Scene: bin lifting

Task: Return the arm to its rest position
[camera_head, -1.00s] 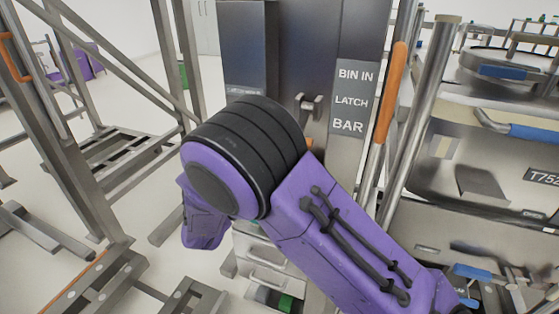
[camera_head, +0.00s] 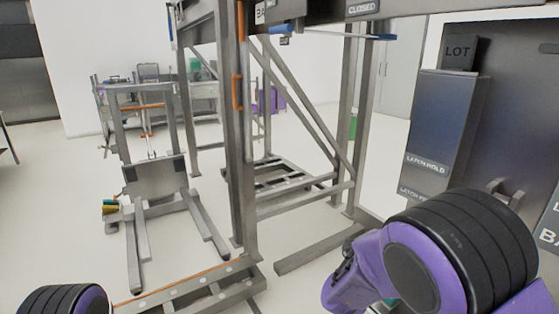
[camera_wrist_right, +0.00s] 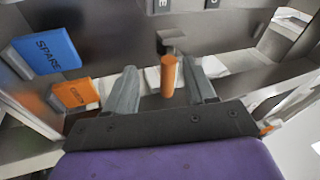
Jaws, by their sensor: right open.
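My right arm (camera_head: 455,260), purple with a black ribbed joint, reaches in at the lower right of the head view, in front of a dark panel. Its gripper fingers cannot be made out there. In the right wrist view my right gripper (camera_wrist_right: 163,90) is open, with its two grey fingers apart. An orange-tipped handle (camera_wrist_right: 169,76) on a dark bracket shows between the fingers; I cannot tell whether it is touched. A black and purple joint of my left arm (camera_head: 62,299) shows at the lower left of the head view. My left gripper is out of view.
A dark cabinet (camera_head: 437,120) with latch labels stands close to my right arm. A tall metal frame (camera_head: 235,150) with an orange handle stands in the middle. A wheelless-looking metal stand (camera_head: 155,180) is at left. Blue (camera_wrist_right: 45,52) and orange (camera_wrist_right: 75,93) blocks show near the right gripper.

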